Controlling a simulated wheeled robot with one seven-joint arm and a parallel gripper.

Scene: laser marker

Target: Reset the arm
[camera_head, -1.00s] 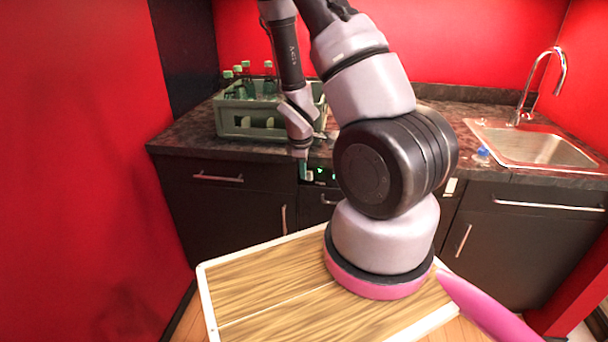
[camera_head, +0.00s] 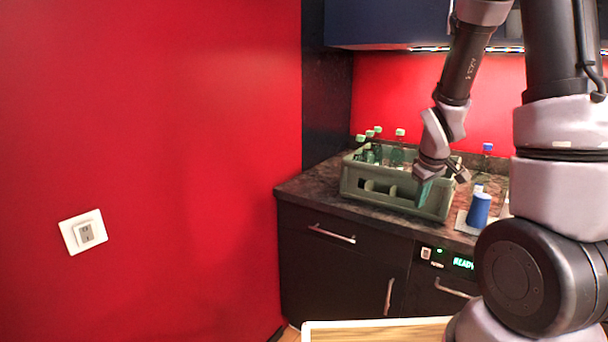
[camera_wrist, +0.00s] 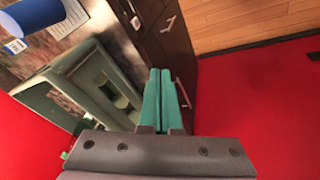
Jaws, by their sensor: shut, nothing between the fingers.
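My gripper (camera_head: 423,194) hangs in front of the right part of the green-grey crate, fingers pointing down in the head view. Its teal fingers also show in the wrist view (camera_wrist: 160,74), lying close together with nothing between them. My arm comes down from the top right of the head view. Whether the fingers touch the crate cannot be told from the head view; in the wrist view they point past it, along the dark cabinet front.
The crate (camera_head: 370,190) holds several green-capped bottles on the dark counter (camera_head: 310,188). Right of it are a blue cup (camera_head: 479,210) and a blue-capped bottle (camera_head: 487,149). A lit READY panel (camera_head: 463,263) sits below. A red wall with a socket (camera_head: 84,232) fills the left.

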